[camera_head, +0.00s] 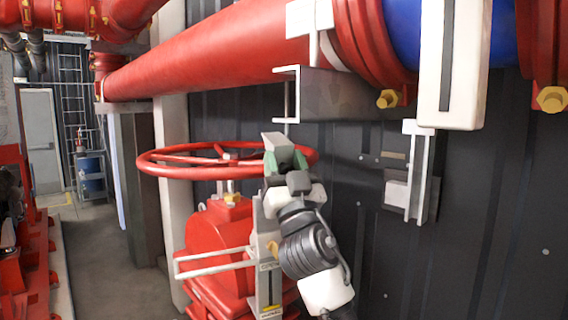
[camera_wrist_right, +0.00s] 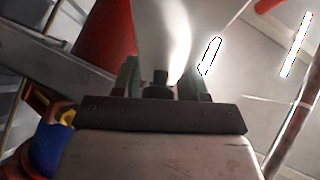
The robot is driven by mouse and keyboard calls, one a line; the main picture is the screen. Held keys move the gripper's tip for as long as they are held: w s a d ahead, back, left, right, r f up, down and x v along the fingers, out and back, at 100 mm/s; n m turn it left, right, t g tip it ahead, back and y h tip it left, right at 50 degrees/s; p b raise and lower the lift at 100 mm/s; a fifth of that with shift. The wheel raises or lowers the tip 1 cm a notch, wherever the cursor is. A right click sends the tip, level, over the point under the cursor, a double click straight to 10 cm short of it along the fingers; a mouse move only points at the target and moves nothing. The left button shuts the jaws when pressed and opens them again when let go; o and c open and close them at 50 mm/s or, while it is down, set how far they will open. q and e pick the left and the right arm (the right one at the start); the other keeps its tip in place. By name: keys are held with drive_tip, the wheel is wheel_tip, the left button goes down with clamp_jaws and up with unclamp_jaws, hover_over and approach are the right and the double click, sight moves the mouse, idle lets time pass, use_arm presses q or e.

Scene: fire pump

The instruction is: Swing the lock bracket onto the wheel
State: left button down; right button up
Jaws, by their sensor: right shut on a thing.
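The red handwheel (camera_head: 165,172) stands level above the red pump body (camera_head: 212,245). A pale metal lock bracket (camera_head: 215,266), with an upright plate and long bars reaching left, sits below the wheel in front of the pump body. My right gripper (camera_head: 285,156) is at the wheel's right side, fingers pointing up, overlapping the rim in the picture. In the wrist view my right gripper (camera_wrist_right: 163,80) is shut on a pale metal part, seemingly of the lock bracket; the contact is mostly hidden. I cannot tell whether any bracket part touches the wheel. My left gripper is not in view.
A large red pipe (camera_head: 220,50) runs above the wheel. A white box (camera_head: 452,65) and a metal wall bracket (camera_head: 418,175) are at the right. A dark panelled wall (camera_head: 480,220) stands behind. Open floor (camera_head: 100,240) lies to the left.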

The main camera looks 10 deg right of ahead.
sight(273, 140)
drive_tip(key=shift+w+r+g+p, duration=0.4)
drive_tip(key=shift+r+g+p, duration=0.25)
drive_tip(key=shift+p, duration=0.4)
clamp_jaws()
drive_tip(key=shift+w+a+r+g+p, duration=0.1)
drive_tip(key=shift+w+r+g+p, duration=0.1)
drive_tip(key=shift+g+p, duration=0.15)
drive_tip(key=w+g, duration=0.1)
drive_tip(key=w+r+g, duration=0.1)
drive_tip(key=shift+w+a+r+n+g+h, duration=0.15)
drive_tip(key=shift+a+n+g+h, duration=0.15)
drive_tip(key=shift+a+n, duration=0.1)
drive_tip(key=shift+w+a+r+g+h+p, duration=0.15)
drive_tip(key=shift+w+a+r+g+p, duration=0.05)
drive_tip(key=shift+w+g, duration=0.4)
drive_tip(key=shift+w+a+r+g+h+p, duration=0.15)
drive_tip(key=shift+w+a+g, duration=0.05)
drive_tip(key=shift+w+g, duration=0.4)
drive_tip(key=o, duration=0.9)
unclamp_jaws()
drive_tip(key=shift+o, duration=0.5)
drive_tip(key=shift+d, duration=0.1)
drive_tip(key=shift+f, duration=0.1)
